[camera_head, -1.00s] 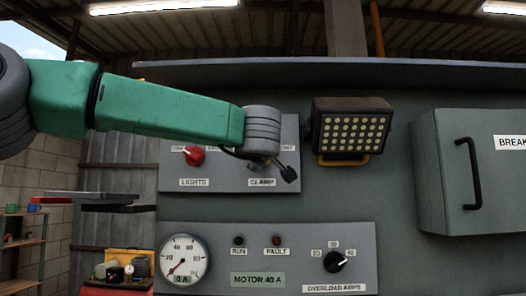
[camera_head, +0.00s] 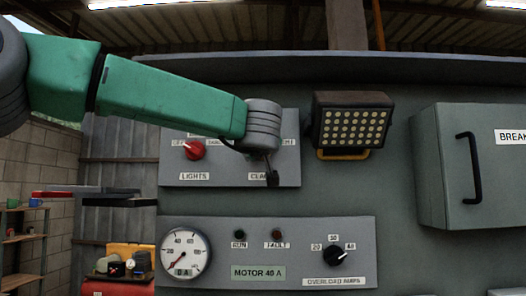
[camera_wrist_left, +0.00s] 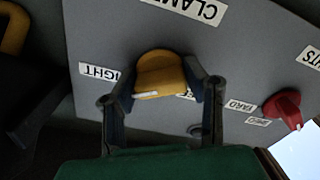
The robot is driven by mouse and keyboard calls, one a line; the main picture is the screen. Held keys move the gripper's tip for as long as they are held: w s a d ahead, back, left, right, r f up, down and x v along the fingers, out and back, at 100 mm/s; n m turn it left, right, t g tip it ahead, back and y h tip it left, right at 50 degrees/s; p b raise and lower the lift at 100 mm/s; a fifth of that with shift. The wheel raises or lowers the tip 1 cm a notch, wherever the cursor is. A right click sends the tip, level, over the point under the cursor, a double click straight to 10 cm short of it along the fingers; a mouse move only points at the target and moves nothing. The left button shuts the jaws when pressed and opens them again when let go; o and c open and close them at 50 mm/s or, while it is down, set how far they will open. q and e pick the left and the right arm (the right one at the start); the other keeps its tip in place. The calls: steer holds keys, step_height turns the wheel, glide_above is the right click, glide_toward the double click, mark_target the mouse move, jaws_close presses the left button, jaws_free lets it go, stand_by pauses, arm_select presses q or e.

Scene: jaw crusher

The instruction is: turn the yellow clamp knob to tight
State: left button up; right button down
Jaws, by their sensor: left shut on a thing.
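The yellow clamp knob (camera_wrist_left: 160,75) shows in the left wrist view on the grey panel, with a white mark near its lower edge. My left gripper (camera_wrist_left: 160,92) has one finger on each side of the knob and is shut on it. A partly covered label ending in "IGHT" (camera_wrist_left: 100,72) is left of the knob, and the "CLAMP" label (camera_wrist_left: 190,10) is above it, upside down. In the head view my left gripper (camera_head: 270,172) is at the upper panel and hides the knob. My right gripper is not in view.
A red lights knob (camera_head: 194,150) is left of my gripper; it also shows in the wrist view (camera_wrist_left: 284,108). A lamp (camera_head: 351,125) juts out to the right. Below are a gauge (camera_head: 184,254) and a black overload knob (camera_head: 335,257). A breaker box (camera_head: 470,165) stands further right.

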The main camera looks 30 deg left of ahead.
arm_select(q)
steer(key=shift+f, duration=0.4)
steer(key=o, duration=1.1)
steer(key=shift+c, duration=0.2)
steer(key=shift+o, duration=0.4)
steer(key=shift+w+r, duration=0.1)
steer(key=shift+w, duration=0.05)
steer(key=shift+r, duration=0.1)
steer(key=shift+s, duration=0.2)
steer(key=v, duration=1.1)
steer(key=shift+d, duration=0.15)
steer(key=shift+s, duration=0.2)
